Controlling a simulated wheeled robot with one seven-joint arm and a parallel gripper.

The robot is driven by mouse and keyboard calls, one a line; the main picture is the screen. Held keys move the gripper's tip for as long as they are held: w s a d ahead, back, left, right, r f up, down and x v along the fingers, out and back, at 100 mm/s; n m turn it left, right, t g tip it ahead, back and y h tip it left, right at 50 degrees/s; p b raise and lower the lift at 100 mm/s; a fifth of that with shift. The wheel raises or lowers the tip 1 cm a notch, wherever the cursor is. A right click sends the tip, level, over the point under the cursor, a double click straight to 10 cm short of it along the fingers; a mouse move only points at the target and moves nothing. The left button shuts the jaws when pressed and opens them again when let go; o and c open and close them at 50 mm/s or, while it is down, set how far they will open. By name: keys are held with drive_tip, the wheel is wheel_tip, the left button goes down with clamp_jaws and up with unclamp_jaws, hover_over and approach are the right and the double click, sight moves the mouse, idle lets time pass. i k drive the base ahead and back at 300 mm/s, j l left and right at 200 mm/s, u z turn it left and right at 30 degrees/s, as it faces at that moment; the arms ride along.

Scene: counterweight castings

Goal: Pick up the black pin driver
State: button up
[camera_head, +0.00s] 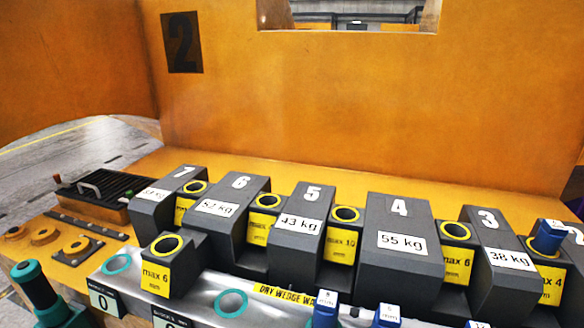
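A dark upright cylinder with a teal ring near its top (36,288) stands in a teal holder (72,316) at the lower left. It looks like the black pin driver, but its lower part is hidden in the holder and cut off by the frame edge. My gripper is not in view.
A row of grey castings with numbers and kg labels, such as casting 4 (403,235), fills the middle and right. Yellow-ringed sockets (344,214) sit between them. A silver rail (200,290) with blue blocks runs in front. An orange wall (350,110) rises behind.

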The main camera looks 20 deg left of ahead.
sight(50, 308)
drive_tip(key=u, duration=1.7)
drive_tip(key=i+j+u, duration=0.1)
drive_tip(key=i+u, duration=0.15)
drive_tip(key=i, duration=0.2)
